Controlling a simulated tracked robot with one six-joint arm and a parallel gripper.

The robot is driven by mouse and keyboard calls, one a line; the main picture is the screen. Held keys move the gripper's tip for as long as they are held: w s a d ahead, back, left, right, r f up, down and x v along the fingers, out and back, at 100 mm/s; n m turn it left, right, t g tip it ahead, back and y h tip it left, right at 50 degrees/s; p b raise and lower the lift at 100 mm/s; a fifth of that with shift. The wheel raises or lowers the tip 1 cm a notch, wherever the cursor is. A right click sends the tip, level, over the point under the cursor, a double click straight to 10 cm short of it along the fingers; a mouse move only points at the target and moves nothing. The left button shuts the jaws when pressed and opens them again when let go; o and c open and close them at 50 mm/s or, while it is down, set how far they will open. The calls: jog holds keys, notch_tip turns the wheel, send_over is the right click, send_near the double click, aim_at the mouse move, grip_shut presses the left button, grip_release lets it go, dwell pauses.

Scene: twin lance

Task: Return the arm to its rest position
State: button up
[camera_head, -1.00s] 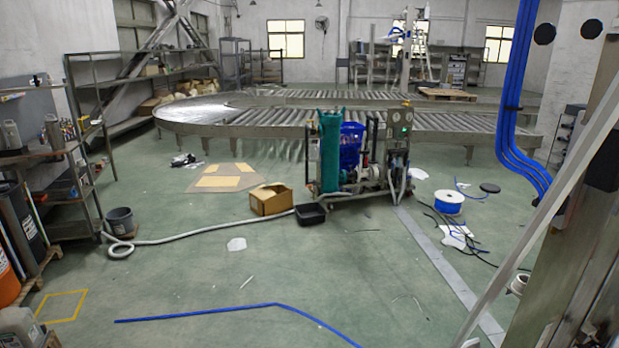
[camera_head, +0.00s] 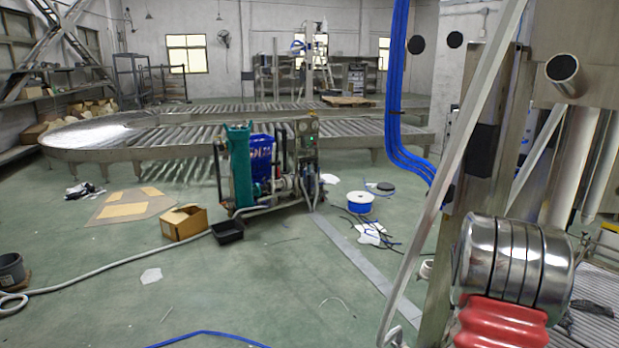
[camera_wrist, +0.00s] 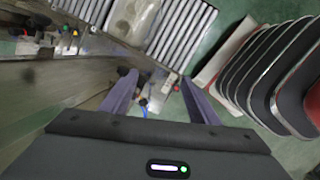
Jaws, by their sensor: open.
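My gripper (camera_wrist: 159,76) shows in the wrist view, its two dark purple-grey fingers spread apart with nothing between them. Small blue and white items lie far beyond the fingertips, not touched. My gripper and arm do not show in the head view, so the arm's overall pose cannot be seen there.
In the wrist view, curved dark panels (camera_wrist: 262,72) stand right and a metal surface (camera_wrist: 50,95) left. In the head view, a steel frame (camera_head: 480,150), a ribbed silver cylinder (camera_head: 515,260) and a red ribbed part (camera_head: 500,322) are at right.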

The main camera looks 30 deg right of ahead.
jog(key=w+a+r+m+t, duration=0.1)
jog(key=w+a+r, duration=0.1)
jog(key=a+r, duration=0.45)
jog(key=w+a+r+t, duration=0.15)
jog(key=a+r, duration=0.25)
jog(key=a, duration=0.6)
jog(key=w+a+r+m+t, duration=0.1)
jog(key=w+a+r, duration=0.2)
jog(key=a+r, duration=0.35)
jog(key=s+a+r+m+t+y, duration=0.1)
jog(key=s+a, duration=0.4)
jog(key=a, duration=0.8)
jog(key=s+a+r+m+t+y, duration=0.1)
jog(key=s+a, duration=0.4)
jog(key=a, duration=0.8)
jog(key=shift+s+a+r+m+t, duration=0.15)
jog(key=shift+a+r+m+t, duration=0.2)
jog(key=shift+m+t, duration=0.6)
